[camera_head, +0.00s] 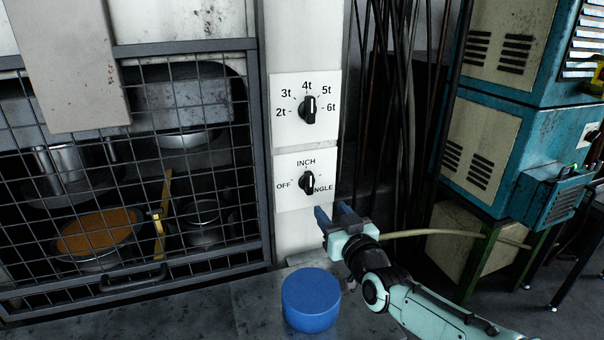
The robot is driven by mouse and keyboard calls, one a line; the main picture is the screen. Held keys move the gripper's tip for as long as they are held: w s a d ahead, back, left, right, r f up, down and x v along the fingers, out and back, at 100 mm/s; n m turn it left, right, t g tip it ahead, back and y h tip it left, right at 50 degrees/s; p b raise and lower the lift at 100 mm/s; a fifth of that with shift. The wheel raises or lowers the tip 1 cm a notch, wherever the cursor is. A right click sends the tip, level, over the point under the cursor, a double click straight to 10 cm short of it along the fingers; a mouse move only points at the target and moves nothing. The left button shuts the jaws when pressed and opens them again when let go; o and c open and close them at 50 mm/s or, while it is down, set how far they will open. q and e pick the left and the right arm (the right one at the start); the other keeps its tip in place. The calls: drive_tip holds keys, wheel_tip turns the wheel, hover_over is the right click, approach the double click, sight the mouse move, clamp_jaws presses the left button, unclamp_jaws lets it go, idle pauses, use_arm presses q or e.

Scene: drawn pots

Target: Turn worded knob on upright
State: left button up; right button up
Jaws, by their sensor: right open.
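The worded knob (306,184) is black and sits on the lower white plate (285,200) of the pale upright (265,20). The words around it are OFF at left, INCH above, and a partly covered word ending in NGLE at right. Its bar looks near vertical, roughly towards INCH. My right gripper (334,214), with blue fingers, is open and empty, below and a little right of this knob, apart from it in the picture. My left gripper is not in view.
A second knob (308,109) with 2t to 6t marks is above. A blue cylinder (311,302) stands on the ledge below. A wire mesh guard (130,275) with pots behind is at left. Dark rods (400,100) and a teal cabinet (500,130) are at right.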

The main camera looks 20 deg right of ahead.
sight(311, 183)
drive_tip(key=w+p, duration=0.1)
drive_tip(key=w, duration=0.2)
drive_tip(key=w+p, duration=0.1)
drive_tip(key=w, duration=0.3)
drive_tip(key=w+p, duration=0.2)
drive_tip(key=w, duration=0.2)
drive_tip(key=shift+w+d+r, duration=0.15)
drive_tip(key=shift+w+d, duration=0.1)
drive_tip(key=shift+d, duration=0.05)
drive_tip(key=shift+w, duration=0.75)
drive_tip(key=shift+d, duration=0.1)
clamp_jaws()
